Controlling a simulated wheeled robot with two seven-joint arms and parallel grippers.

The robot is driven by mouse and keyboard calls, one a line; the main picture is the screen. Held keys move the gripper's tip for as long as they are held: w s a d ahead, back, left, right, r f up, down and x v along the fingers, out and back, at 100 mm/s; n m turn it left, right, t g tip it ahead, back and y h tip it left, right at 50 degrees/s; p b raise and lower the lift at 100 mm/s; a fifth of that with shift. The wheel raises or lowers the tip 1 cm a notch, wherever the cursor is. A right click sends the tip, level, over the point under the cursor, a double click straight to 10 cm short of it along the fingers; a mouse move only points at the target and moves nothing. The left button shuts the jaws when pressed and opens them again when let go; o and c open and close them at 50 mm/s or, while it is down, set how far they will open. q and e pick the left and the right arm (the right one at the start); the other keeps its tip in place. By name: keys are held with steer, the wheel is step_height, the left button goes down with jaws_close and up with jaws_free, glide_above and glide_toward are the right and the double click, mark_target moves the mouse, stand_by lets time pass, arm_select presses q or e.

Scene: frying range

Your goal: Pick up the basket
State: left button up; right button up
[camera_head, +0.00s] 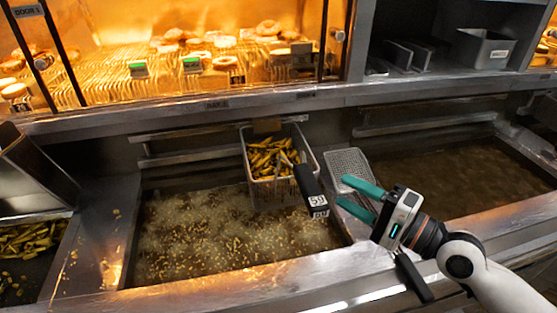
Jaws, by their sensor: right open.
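The basket (266,189) is a wire fry basket filled with fries (270,158). It hangs at the back right of the left fryer vat, over the bubbling oil. Its black handle (307,184) slants towards the front right and ends in a white label with dark print. My right gripper (348,193), with green fingers, comes in from the right. It is open and empty, with its fingertips just right of the handle's labelled end. I cannot tell whether they touch it. My left gripper is not in view.
The right vat (425,176) holds dark oil. A metal front ledge (230,283) runs below the vats. Fries lie in a bin (28,240) at the left. A lit doughnut display (190,60) stands behind.

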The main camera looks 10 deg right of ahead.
mark_target(313, 174)
steer(key=p+x, duration=0.1)
steer(key=x, duration=0.3)
steer(key=shift+d+r, duration=0.1)
steer(key=p+x, duration=0.3)
steer(key=x, duration=0.2)
steer(key=shift+w+a, duration=0.15)
steer(key=shift+a, duration=0.2)
steer(key=shift+d, duration=0.1)
steer(key=shift+c, duration=0.6)
jaws_close()
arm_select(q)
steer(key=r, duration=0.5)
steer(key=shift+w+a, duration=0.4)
